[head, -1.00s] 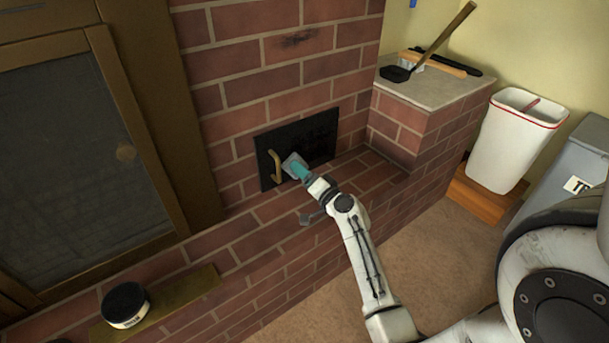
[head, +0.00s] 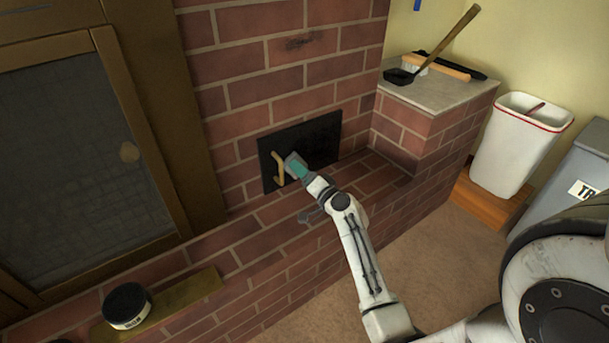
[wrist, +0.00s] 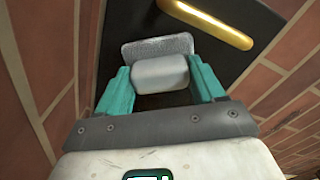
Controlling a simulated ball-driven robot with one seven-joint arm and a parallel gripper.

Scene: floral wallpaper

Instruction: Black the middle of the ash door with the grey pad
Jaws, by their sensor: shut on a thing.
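The ash door (head: 318,143) is a small black plate with a brass handle (head: 278,168), set low in the brick wall. My gripper (head: 298,170) is in front of its lower left part, just right of the handle. In the wrist view my gripper's teal fingers (wrist: 162,88) are shut on the grey pad (wrist: 158,47), gripping its pale block. The pad's flat face is turned to the black door; I cannot tell whether it touches. The pad also shows in the head view (head: 291,160). The door behind the pad is hidden.
A brick ledge (head: 240,250) runs below the door, with a dark-lidded tin (head: 126,304) on a brass-coloured strip at left. A raised slab (head: 440,92) at right holds a shovel and brush. A white bin (head: 518,145) and a grey bin stand beyond.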

